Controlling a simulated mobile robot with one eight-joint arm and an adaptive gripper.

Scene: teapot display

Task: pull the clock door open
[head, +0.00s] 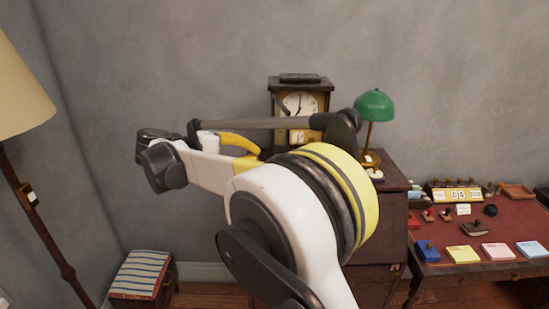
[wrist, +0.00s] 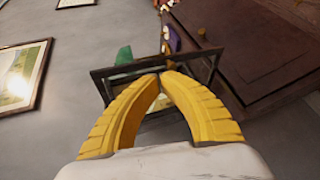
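The wooden clock (head: 300,103) has a pale round dial and stands on the dark cabinet in the head view. My arm crosses in front of its lower part, so much of its door is hidden. My gripper (head: 262,150) is left of the clock's lower part in that view. In the wrist view the yellow fingers of my gripper (wrist: 162,73) curve in until their tips come together. The tips overlap the edge of a dark wooden frame (wrist: 120,70), which looks like part of the clock. I cannot tell whether they pinch it.
The cabinet (head: 393,172) also bears a green lamp (head: 375,105). A red-topped desk (head: 500,225) with stamps and coloured pads stands at right. A floor lamp (head: 32,195) and a striped stool (head: 142,273) are at left. A framed picture (wrist: 22,80) hangs on the wall.

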